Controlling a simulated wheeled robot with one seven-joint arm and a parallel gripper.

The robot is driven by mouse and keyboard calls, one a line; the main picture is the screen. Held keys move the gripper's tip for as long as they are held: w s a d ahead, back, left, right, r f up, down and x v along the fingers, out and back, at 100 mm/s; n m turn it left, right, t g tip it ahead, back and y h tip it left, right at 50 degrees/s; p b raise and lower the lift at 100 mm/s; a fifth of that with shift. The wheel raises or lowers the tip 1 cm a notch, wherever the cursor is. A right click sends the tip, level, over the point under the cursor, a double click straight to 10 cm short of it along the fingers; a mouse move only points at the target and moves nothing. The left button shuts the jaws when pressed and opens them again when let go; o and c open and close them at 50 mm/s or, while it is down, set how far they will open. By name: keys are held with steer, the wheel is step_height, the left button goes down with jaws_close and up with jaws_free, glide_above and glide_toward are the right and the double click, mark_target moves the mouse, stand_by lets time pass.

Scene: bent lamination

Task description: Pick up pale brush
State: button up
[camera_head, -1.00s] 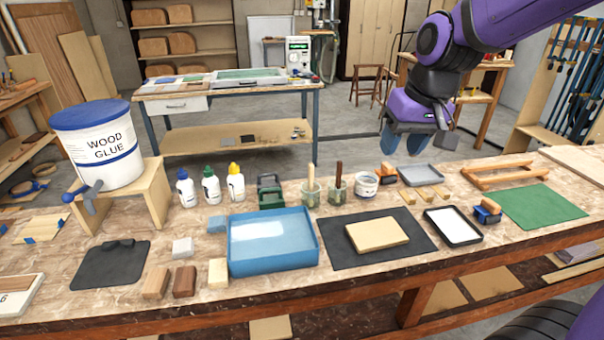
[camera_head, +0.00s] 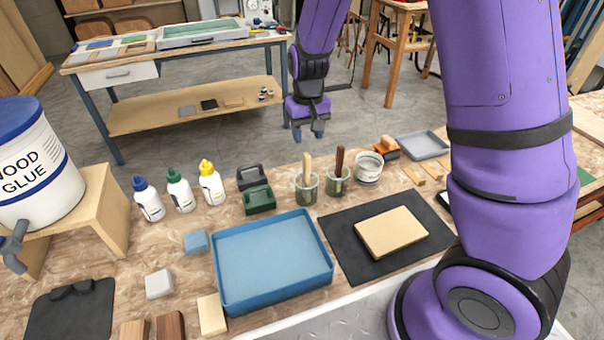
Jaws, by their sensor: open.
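The pale brush (camera_head: 306,167) stands in a clear glass jar (camera_head: 306,190) at the back of the workbench, its pale handle sticking up. Its bristles are inside the jar and hard to make out. Just right of it a dark-handled brush (camera_head: 339,161) stands in a similar jar (camera_head: 338,183). My gripper (camera_head: 308,136) points down, open and empty, above and beyond the pale brush in the picture, apart from it. The exact gap in depth is hard to tell.
A blue tray (camera_head: 326,284) lies in front, beside a black mat (camera_head: 350,257) with a tan block (camera_head: 391,232). My arm covers the right side.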

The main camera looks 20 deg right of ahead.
mark_target(307, 155)
steer(key=f, duration=0.9)
steer(key=shift+s+f, duration=0.25)
steer(key=shift+f, duration=0.1)
jaws_close()
